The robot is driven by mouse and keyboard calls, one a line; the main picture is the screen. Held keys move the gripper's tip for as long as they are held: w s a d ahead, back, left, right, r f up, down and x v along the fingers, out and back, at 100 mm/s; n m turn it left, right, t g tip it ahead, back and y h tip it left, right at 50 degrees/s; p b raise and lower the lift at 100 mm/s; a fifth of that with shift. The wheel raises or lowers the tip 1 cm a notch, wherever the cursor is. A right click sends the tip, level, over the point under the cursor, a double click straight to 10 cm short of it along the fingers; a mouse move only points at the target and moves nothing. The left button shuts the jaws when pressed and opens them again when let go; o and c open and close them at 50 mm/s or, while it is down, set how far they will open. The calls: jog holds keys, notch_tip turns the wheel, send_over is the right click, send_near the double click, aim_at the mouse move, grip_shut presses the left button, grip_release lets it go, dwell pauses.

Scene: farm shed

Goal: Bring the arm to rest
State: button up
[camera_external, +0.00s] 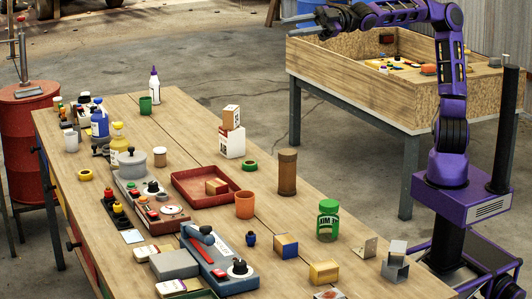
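My purple arm rises from its base at the right and bends over to the left at the top of the external view. My gripper (303,27) is at the top middle, pointing left, held in the air in front of the wooden bin's far left corner in the picture. Its fingers look thin and dark grey.
A long wooden workbench (185,110) carries a red tray (181,190), an orange cup (245,205), a brown cylinder (287,172) and a green jar (328,220). A raised wooden bin (330,66) holds small items. A red barrel (25,140) stands left. Concrete floor lies between.

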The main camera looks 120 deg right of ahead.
jog(key=s+a+f+m+g, duration=0.2)
jog(key=s+f+m+g, duration=0.1)
jog(key=s+f, duration=0.6)
jog(key=s+a+f+m+g+h, duration=0.1)
jog(key=s+f+g, duration=0.4)
jog(key=s+f, duration=0.5)
jog(key=s+a+f+m+g, duration=0.3)
jog(key=s+f+m, duration=0.2)
jog(key=s+f, duration=0.4)
jog(key=shift+s+f+g+h+b, duration=0.3)
jog(key=shift+f+g+h+b, duration=0.1)
jog(key=shift+f, duration=0.4)
